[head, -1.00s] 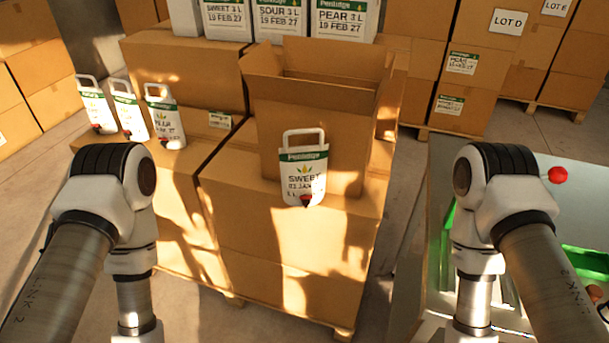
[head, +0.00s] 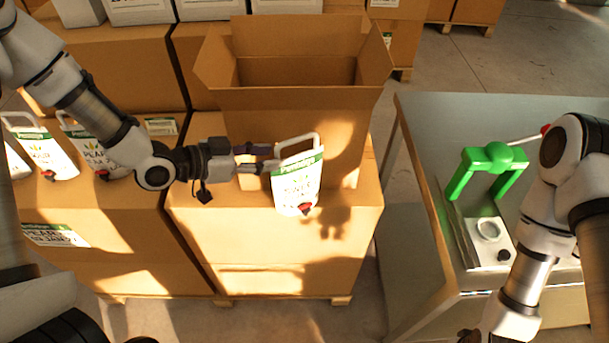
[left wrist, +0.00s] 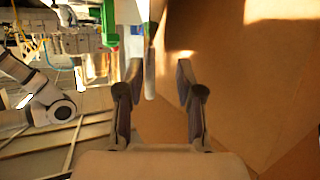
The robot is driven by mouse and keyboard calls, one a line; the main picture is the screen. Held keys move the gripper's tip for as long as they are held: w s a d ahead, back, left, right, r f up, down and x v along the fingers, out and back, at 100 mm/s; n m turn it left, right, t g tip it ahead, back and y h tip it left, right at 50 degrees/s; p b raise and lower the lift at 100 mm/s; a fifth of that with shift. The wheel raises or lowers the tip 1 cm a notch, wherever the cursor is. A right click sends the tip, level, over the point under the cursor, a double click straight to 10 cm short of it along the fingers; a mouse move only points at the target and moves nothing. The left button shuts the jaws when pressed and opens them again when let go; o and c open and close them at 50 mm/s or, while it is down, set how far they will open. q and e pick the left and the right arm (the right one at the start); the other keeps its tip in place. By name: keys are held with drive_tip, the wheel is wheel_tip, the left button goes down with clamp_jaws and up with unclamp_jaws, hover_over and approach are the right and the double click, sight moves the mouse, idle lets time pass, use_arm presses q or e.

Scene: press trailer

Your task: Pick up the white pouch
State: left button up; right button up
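The white pouch (head: 298,185) with a green band, printed label, loop handle and red tap stands upright on a carton, in front of an open box. My left gripper (head: 266,160) reaches in from the left, with its fingertips at the pouch's left upper edge, near the handle. In the left wrist view the two fingers (left wrist: 156,82) are spread apart. The pouch (left wrist: 150,75) shows there as a thin edge-on strip between the fingertips, with gaps visible; contact cannot be told. My right arm hangs at the right, and its fingers are out of frame.
The open carton (head: 275,115) stands right behind the pouch. Other white pouches (head: 45,150) stand on cartons at the left, beneath my left arm. A metal table (head: 425,130) with a green-handled press (head: 490,165) stands at the right. Floor shows between table and pallet.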

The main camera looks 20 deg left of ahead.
sight(287, 159)
use_arm(q)
drive_tip(key=d, duration=0.2)
drive_tip(key=w+d, duration=0.1)
drive_tip(key=shift+f, duration=0.35)
drive_tip(key=p+x, duration=0.2)
drive_tip(key=x, duration=0.2)
drive_tip(key=shift+d+f, duration=0.1)
drive_tip(key=shift+d, duration=0.2)
drive_tip(key=shift+a, duration=0.2)
clamp_jaws()
use_arm(e)
drive_tip(key=shift+d+r, duration=0.2)
drive_tip(key=shift+r, duration=0.75)
